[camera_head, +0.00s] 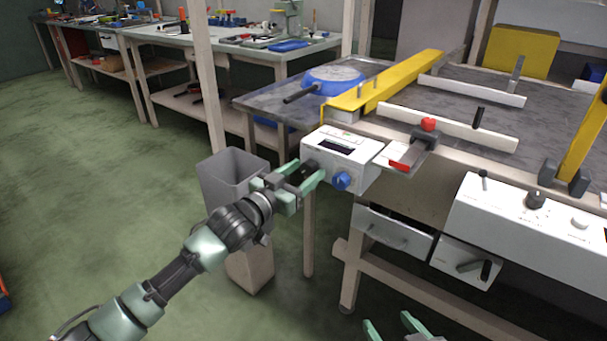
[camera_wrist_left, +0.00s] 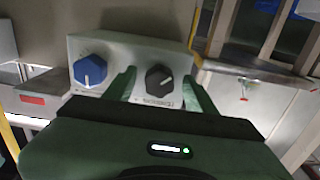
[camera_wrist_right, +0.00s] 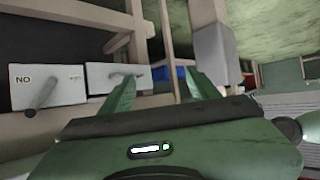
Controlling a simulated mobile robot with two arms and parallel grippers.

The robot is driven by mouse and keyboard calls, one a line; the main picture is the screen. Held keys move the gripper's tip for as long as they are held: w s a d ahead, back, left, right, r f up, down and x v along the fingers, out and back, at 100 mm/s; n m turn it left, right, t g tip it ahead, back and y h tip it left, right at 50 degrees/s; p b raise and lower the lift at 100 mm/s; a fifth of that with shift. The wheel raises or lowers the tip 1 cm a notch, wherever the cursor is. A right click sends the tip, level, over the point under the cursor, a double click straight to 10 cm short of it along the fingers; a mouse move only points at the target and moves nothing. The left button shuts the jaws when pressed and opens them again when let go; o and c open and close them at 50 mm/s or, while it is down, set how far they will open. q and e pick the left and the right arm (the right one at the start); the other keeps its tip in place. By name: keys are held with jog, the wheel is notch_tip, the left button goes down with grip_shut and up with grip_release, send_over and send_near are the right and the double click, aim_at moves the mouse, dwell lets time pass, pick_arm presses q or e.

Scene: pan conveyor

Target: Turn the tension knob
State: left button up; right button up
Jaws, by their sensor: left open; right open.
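A white control box (camera_head: 340,155) hangs at the table's near left corner. Its front carries a black knob (camera_wrist_left: 158,80) and a blue knob (camera_wrist_left: 90,70), which also shows in the head view (camera_head: 341,181). A label by the black knob is too small to read surely. My left gripper (camera_head: 304,174) is open at the box front. In the left wrist view its fingers stand on either side of the black knob, with visible gaps; I cannot tell how deep they reach. My right gripper (camera_head: 388,320) is open and empty, low at the bottom edge of the head view.
A blue pan (camera_head: 333,80) lies on the table by a yellow guide rail (camera_head: 390,80). A red-topped clamp (camera_head: 428,126) is right of the box. A white panel (camera_head: 535,220) with controls and drawers (camera_head: 393,232) line the table front.

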pick_arm(q)
grip_shut()
jog(key=shift+r+m+p, duration=0.2)
jog(key=shift+m+p, duration=0.7)
jog(key=shift+p, duration=0.2)
jog(key=shift+m+p, duration=0.65)
jog(key=shift+m, duration=0.25)
jog(key=shift+f+m+p, duration=0.15)
jog(key=shift+m+p, duration=0.5)
jog(key=shift+m, duration=0.35)
pick_arm(e)
jog(key=s+d+f+g+h, duration=0.1)
jog(key=s+d+f+g, duration=0.1)
jog(key=s, duration=0.5)
jog(key=s+d+f+g+h, duration=0.1)
jog(key=s+d+f+g, duration=0.1)
jog(key=s+f+g, duration=0.2)
jog(key=shift+s+d+f+g, duration=0.15)
jog(key=shift+s+d+g, duration=0.25)
jog(key=shift+s+g, duration=1.05)
jog(key=shift+s, duration=0.15)
pick_arm(q)
grip_release()
